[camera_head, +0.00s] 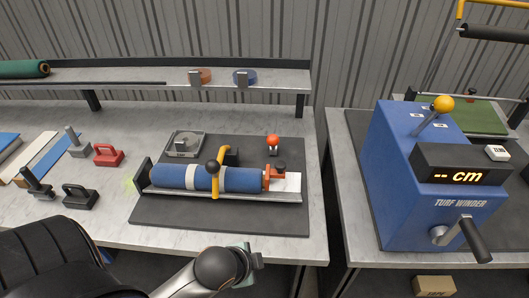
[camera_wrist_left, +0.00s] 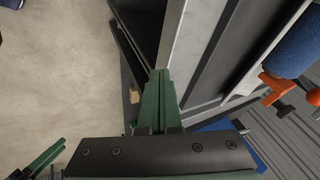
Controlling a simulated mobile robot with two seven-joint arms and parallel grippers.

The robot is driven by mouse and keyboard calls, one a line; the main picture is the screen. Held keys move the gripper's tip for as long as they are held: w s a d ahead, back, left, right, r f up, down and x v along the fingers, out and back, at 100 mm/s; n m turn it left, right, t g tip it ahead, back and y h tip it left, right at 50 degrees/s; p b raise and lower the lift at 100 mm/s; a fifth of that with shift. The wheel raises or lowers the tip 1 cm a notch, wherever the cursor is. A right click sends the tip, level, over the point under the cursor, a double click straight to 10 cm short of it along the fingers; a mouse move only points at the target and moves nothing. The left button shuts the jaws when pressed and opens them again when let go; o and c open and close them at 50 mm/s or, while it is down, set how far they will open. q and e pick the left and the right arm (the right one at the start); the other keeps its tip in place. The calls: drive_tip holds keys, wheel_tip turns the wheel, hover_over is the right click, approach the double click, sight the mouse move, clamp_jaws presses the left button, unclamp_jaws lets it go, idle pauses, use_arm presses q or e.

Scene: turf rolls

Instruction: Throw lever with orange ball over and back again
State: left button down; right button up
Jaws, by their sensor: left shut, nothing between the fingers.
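The blue turf winder (camera_head: 400,180) stands on the right table. A lever (camera_head: 428,122) with a yellow-orange ball (camera_head: 443,104) rises from its top and leans up to the right. A red-orange ball (camera_head: 273,141) also sits on a short post at the back of the dark mat on the left table. My left gripper (camera_head: 247,262) is at the left table's front edge, well left of the winder and apart from both balls. Its green fingers (camera_wrist_left: 161,100) are shut and empty in the left wrist view.
A blue roll (camera_head: 240,178) with a white band lies in a holder on the dark mat (camera_head: 285,222). An orange clamp (camera_head: 272,178) is at its right end. The winder has a display (camera_head: 460,176) and a front crank (camera_head: 474,238). A gap separates the tables.

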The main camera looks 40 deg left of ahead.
sight(265, 172)
use_arm(q)
drive_tip(key=w+a+r+m, duration=0.1)
drive_tip(key=w+r+m, duration=0.1)
drive_tip(key=m, duration=0.1)
drive_tip(key=w+a+r+m+t+y, duration=0.1)
drive_tip(key=w+m, duration=0.1)
drive_tip(key=m, duration=0.2)
drive_tip(key=w+a+r+m+t, duration=0.1)
drive_tip(key=w+r+m, duration=0.1)
drive_tip(key=m, duration=0.1)
drive_tip(key=shift+w+a+r+y, duration=0.2)
drive_tip(key=shift+a+r+y, duration=0.05)
drive_tip(key=shift+r+y, duration=0.05)
drive_tip(key=w+a+r+m+t+y, duration=0.3)
drive_tip(key=r+m, duration=0.5)
drive_tip(key=m, duration=0.4)
drive_tip(key=shift+w+a+r, duration=0.4)
drive_tip(key=shift+w+a, duration=0.45)
drive_tip(key=shift+w, duration=0.4)
